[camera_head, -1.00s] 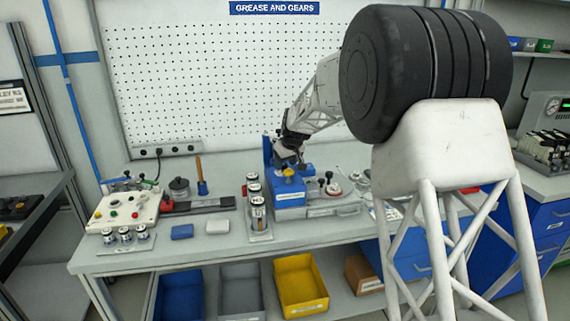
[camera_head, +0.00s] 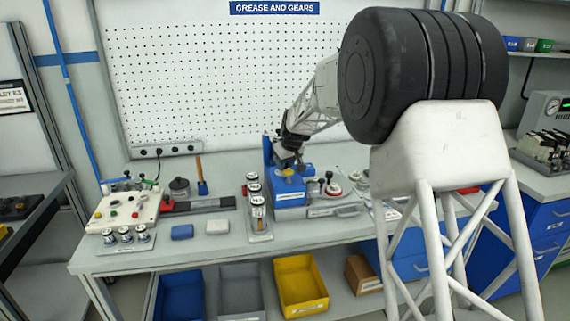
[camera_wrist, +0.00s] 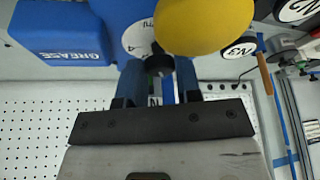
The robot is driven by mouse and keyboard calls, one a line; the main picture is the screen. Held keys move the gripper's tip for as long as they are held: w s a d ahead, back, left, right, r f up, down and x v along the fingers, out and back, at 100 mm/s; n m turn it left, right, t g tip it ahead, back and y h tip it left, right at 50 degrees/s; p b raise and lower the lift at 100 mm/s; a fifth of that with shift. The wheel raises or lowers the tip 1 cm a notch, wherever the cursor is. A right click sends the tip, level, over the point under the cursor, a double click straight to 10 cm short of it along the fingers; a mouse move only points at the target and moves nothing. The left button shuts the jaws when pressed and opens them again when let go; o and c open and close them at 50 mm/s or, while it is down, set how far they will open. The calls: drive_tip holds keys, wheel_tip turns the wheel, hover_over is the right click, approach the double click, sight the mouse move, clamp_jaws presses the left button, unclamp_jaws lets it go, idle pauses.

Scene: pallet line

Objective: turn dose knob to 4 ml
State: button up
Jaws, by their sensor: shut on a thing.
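The blue grease unit (camera_head: 290,198) with a yellow cap (camera_head: 288,172) stands on the bench, and my gripper (camera_head: 289,158) is at its upper part. In the wrist view, the grease unit (camera_wrist: 62,32) fills the top, with the yellow cap (camera_wrist: 190,25) close to the camera. A white dial (camera_wrist: 138,40) with "ml" and "4" shows partly behind the cap. The dark dose knob (camera_wrist: 159,64) sits between the fingertips of my gripper (camera_wrist: 160,78), which is shut on it. The cap hides part of the dial, and I cannot read the knob's setting.
A rack of labelled cans (camera_head: 258,215) stands left of the grease unit. A control box (camera_head: 122,211) is at the bench's left end. Small pots (camera_head: 331,186) stand close on the right. Coloured bins (camera_head: 300,284) are on the lower shelf.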

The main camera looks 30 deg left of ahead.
drive_tip(key=shift+m, duration=0.4)
drive_tip(key=m+t+h, duration=0.1)
drive_tip(key=m, duration=0.3)
drive_tip(key=shift+s+a, duration=0.1)
drive_tip(key=shift+s, duration=0.05)
drive_tip(key=m+t+h, duration=0.1)
drive_tip(key=m, duration=0.3)
drive_tip(key=shift+a, duration=0.1)
drive_tip(key=m+h, duration=0.1)
drive_tip(key=m, duration=0.1)
drive_tip(key=m+h, duration=0.1)
drive_tip(key=m, duration=0.1)
drive_tip(key=shift+a+m+t, duration=0.1)
drive_tip(key=shift+m+t, duration=0.2)
drive_tip(key=shift+t, duration=0.1)
drive_tip(key=shift+a+m+h, duration=0.1)
drive_tip(key=shift+m+h, duration=0.8)
drive_tip(key=shift+m, duration=1.4)
drive_tip(key=shift+g, duration=0.3)
drive_tip(key=o, duration=0.9)
drive_tip(key=shift+r, duration=0.15)
drive_tip(key=shift+v, duration=3.8)
